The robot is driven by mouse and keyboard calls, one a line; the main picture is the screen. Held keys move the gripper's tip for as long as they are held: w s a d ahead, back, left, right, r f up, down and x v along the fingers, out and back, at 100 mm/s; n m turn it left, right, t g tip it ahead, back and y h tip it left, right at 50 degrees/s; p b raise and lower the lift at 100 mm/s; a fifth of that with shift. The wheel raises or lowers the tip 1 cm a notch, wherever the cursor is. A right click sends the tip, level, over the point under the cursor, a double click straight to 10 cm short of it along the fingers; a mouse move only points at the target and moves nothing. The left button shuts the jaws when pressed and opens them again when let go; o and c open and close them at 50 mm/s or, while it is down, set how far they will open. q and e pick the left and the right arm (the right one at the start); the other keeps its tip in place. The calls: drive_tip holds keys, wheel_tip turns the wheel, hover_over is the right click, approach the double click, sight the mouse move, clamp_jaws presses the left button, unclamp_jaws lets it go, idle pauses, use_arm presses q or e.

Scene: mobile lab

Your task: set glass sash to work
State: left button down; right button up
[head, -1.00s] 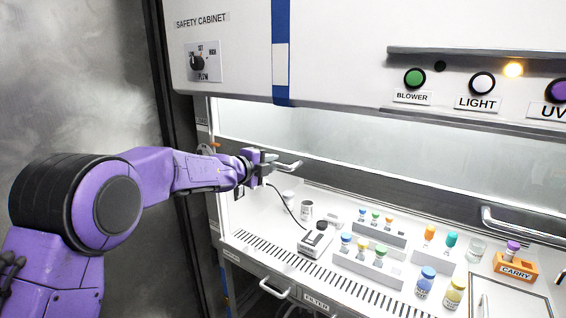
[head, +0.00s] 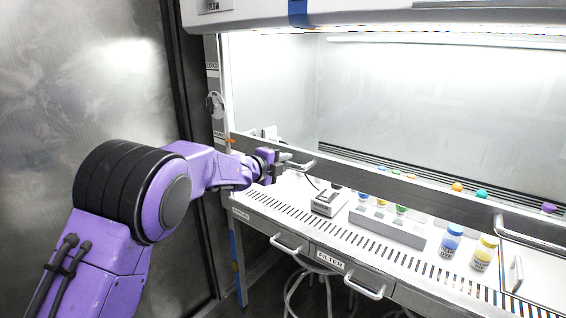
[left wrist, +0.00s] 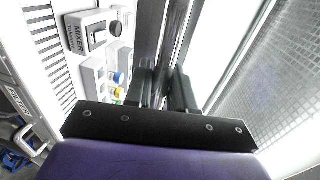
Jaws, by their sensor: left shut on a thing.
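The glass sash (head: 430,110) is a wide pane with a grey lower rail (head: 420,198) across the front of the cabinet. The rail hangs above the work surface and hides parts of the tubes behind it. A left handle (head: 304,165) and a right handle (head: 530,230) stick out from the rail. My left gripper (head: 284,163) is shut on the left handle. In the left wrist view, its fingers (left wrist: 166,92) close around the metal bar. An orange pointer (head: 231,141) sits beside the left frame; the scale labels are too small to read. My right gripper is not in view.
A mixer (head: 328,203) stands on the work surface below the left handle. Drawer handles (head: 290,244) stick out below.

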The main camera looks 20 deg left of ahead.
use_arm(q)
drive_tip(key=c, duration=1.1)
unclamp_jaws()
drive_tip(key=shift+s+r, duration=0.1)
drive_tip(key=shift+s+a, duration=0.15)
drive_tip(key=shift+s, duration=0.2)
drive_tip(key=b+v, duration=0.2)
drive_tip(key=v, duration=0.7)
drive_tip(key=shift+s, duration=0.3)
drive_tip(key=shift+a, duration=0.1)
